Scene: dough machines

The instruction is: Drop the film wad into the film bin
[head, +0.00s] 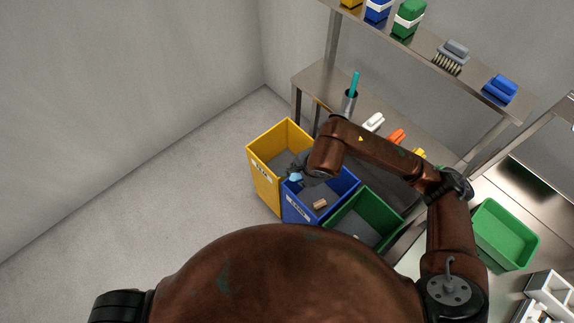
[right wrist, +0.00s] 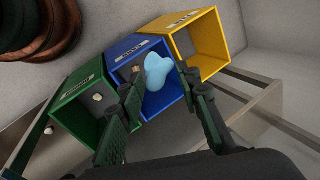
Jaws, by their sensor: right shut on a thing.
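The film wad is a pale blue crumpled lump (head: 295,177), also in the right wrist view (right wrist: 157,70). My right gripper (right wrist: 160,77) is shut on it, with the wad between the fingertips. In the head view the wad hangs near the wall shared by a yellow bin (head: 265,187) and a blue bin (head: 300,211). In the right wrist view it shows against the blue bin's opening, with the yellow bin (right wrist: 232,38) to its right. Each bin has a white label, too small to read surely. My left gripper is out of view.
A green bin (head: 378,211) stands beside the blue one. A tan block (head: 320,204) lies in the blue bin. Behind are a steel table and shelf (head: 470,85) with brushes. A green tray (head: 507,236) is at the right. The floor at left is clear.

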